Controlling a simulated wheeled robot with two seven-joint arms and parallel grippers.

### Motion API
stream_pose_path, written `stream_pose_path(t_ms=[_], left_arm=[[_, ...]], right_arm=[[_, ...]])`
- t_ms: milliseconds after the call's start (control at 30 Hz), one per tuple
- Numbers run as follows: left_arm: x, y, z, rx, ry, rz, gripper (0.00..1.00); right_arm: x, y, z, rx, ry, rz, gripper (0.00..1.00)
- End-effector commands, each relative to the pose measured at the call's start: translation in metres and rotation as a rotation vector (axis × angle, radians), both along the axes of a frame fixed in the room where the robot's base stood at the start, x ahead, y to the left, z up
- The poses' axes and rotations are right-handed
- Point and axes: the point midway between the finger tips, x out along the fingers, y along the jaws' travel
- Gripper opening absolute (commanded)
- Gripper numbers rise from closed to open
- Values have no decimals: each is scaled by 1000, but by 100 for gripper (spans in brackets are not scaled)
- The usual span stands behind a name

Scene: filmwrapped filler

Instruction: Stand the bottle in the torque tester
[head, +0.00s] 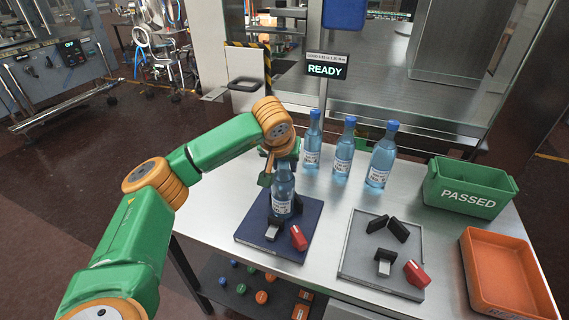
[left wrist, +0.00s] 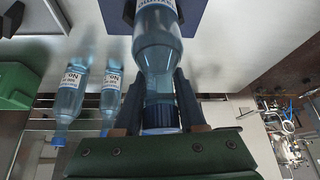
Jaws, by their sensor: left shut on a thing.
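A blue bottle with a white label (head: 282,207) is upright over a fixture with a dark blue base plate (head: 252,237). Its lower end is among the fixture's dark jaws, beside a red handle (head: 298,238); I cannot tell whether it touches the plate. My left gripper (head: 283,166) is shut on the bottle from above. In the left wrist view the fingers (left wrist: 160,105) lie either side of its neck and blue cap (left wrist: 160,120). A similar fixture with a grey base plate (head: 357,250) and a red handle (head: 417,273) is empty to the right. My right gripper is not in view.
Three capped bottles stand behind on the table: left (head: 313,145), middle (head: 344,152), right (head: 381,160). A green PASSED bin (head: 468,198) and an orange tray (head: 510,275) are at the right. A READY sign (head: 327,70) stands at the back. The table's left part is clear.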

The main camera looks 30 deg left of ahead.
Motion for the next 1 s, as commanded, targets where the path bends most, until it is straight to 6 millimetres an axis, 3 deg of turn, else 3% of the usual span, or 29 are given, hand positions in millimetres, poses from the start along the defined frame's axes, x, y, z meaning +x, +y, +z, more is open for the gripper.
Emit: stream_pose_path(t_ms=[100,133,200,233,500,633,1000], left_arm=[[0,0,-3,0,-1,0,0],[0,0,-3,0,0,0,48],[0,0,-2,0,0,0,67],[0,0,-2,-1,0,0,70],[0,0,-1,-1,0,0,70],[-4,-3,9,-1,-4,-1,70],[-44,-20,85,0,-6,-1,70]], right_arm=[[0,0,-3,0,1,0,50],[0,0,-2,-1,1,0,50],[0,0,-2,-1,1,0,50],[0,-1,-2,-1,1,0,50],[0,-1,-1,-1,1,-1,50],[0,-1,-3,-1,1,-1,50],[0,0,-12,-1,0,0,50]])
